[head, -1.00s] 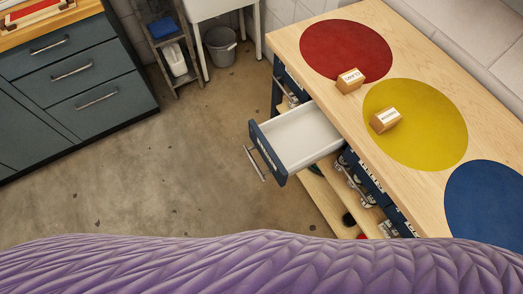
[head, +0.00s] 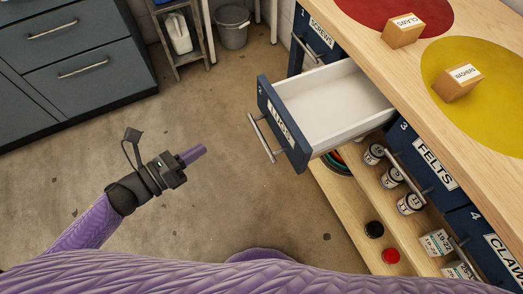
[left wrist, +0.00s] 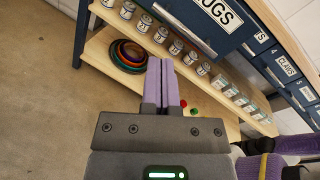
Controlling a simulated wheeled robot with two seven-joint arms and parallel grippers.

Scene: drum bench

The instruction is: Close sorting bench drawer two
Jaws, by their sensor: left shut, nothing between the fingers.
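Drawer two (head: 284,125) of the sorting bench, marked "2" and "LUGS", is pulled well out. Its white inside (head: 335,105) looks empty, and its bar handle (head: 262,138) faces left. My left gripper (head: 204,149) is shut and empty, in the air left of the drawer front and apart from it. In the left wrist view, its purple fingers (left wrist: 161,64) point toward the bench, with the LUGS front (left wrist: 216,14) beyond them at the top. My right gripper cannot be made out.
Drawers one (head: 316,38), three (head: 420,160) and four (head: 487,235) look shut. A lower shelf (head: 355,195) holds jars and boxes. A wooden block (head: 401,31) stands on the red disc, another (head: 458,83) on the yellow. Floor left of the drawer is clear.

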